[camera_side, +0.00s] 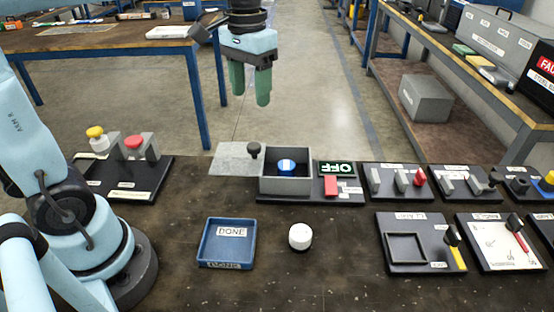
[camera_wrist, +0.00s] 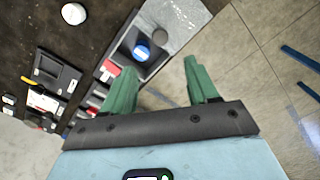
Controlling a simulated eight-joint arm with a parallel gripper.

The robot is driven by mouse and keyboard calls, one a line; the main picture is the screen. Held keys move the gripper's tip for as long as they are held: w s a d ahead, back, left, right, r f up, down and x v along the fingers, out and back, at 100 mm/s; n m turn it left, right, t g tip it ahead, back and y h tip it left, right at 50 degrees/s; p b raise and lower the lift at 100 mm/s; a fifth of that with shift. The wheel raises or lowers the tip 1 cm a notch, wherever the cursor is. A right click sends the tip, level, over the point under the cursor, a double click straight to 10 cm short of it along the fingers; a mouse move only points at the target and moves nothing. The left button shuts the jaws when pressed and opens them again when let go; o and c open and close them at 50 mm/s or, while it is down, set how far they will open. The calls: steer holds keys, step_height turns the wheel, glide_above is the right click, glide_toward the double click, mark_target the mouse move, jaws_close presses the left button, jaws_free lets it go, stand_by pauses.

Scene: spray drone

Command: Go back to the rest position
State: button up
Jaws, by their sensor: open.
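My gripper (camera_side: 250,86) hangs in the air above and behind the back edge of the bench, its green fingers pointing down. In the wrist view the two green fingers (camera_wrist: 163,90) stand apart with nothing between them. Below it on the bench is a grey open box (camera_side: 286,187) with a blue, white-banded round piece (camera_side: 286,167) inside. The same box (camera_wrist: 121,52) and blue piece (camera_wrist: 141,52) show in the wrist view. My gripper touches nothing.
A blue DONE tray (camera_side: 228,258) and a white round knob-like piece (camera_side: 300,236) are on the front bench. Several dark fixture boards fill the right. A blue-legged table (camera_side: 110,42) stands behind left.

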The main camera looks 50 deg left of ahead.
steer(key=shift+s, duration=0.1)
steer(key=shift+s+d+f+m+t, duration=0.2)
steer(key=shift+s+d+f+t, duration=0.1)
steer(key=shift+s+f+t, duration=0.8)
steer(key=shift+s+d+f+m+t, duration=0.25)
steer(key=shift+s+f+t, duration=0.6)
steer(key=shift+f+t, duration=0.55)
steer(key=shift+s+d+f+m+t, duration=0.15)
steer(key=shift+s+d+f+t, duration=0.2)
steer(key=shift+s+f+t, duration=0.9)
